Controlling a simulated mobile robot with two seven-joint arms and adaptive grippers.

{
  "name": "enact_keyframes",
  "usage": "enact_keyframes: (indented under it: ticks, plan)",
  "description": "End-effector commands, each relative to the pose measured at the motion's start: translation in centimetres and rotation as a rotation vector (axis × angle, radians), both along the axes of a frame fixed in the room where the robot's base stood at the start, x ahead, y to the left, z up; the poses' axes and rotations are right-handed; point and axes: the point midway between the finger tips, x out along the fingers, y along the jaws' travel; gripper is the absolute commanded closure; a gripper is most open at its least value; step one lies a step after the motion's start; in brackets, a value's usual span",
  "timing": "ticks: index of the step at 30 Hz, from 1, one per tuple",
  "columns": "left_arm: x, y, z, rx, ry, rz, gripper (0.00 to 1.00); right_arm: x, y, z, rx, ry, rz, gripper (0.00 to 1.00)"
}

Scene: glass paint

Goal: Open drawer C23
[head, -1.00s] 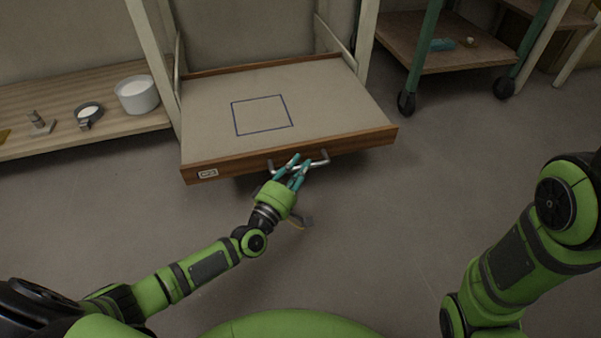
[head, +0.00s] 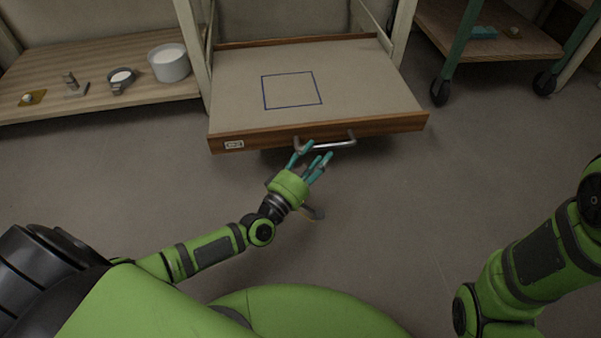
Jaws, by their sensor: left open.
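The drawer (head: 360,85) stands pulled out from its frame, with a wooden front and a pale base marked with a blue square outline. A small label (head: 234,144) is on the left of its front, too small to read surely. A metal bar handle (head: 335,144) is on the front. My left gripper (head: 314,158) is just in front of and below the handle, its teal fingers spread open and holding nothing. Whether a fingertip touches the handle I cannot tell. My right gripper is out of view; only part of that arm shows at the right.
A wooden shelf (head: 120,92) at left holds a white pot (head: 169,62), a small dark-rimmed dish (head: 121,79) and a metal piece (head: 73,84). A wheeled teal-framed cart (head: 500,50) stands at right.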

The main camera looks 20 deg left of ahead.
Motion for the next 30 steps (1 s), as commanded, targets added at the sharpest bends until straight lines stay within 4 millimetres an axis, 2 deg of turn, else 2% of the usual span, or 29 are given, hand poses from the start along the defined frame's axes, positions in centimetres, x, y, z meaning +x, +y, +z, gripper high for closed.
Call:
enact_keyframes:
  ticks: [1,6,12,16,30]
  plan:
    - [-1.3,0.3,-0.3,0.0,0.005,0.0,0.54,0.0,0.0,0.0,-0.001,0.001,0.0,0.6]
    - [-4.7,0.9,-0.7,0.001,0.003,-0.001,0.54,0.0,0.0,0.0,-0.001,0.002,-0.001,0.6]
    - [-7.1,1.4,-1.0,0.0,0.001,0.0,0.54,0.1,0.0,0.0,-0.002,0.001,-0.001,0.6]
    - [-7.7,1.5,-1.0,0.0,-0.001,0.0,0.54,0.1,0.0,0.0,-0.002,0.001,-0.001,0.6]
    - [-7.7,1.5,-1.0,0.0,-0.001,0.0,0.54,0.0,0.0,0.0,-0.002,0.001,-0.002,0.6]
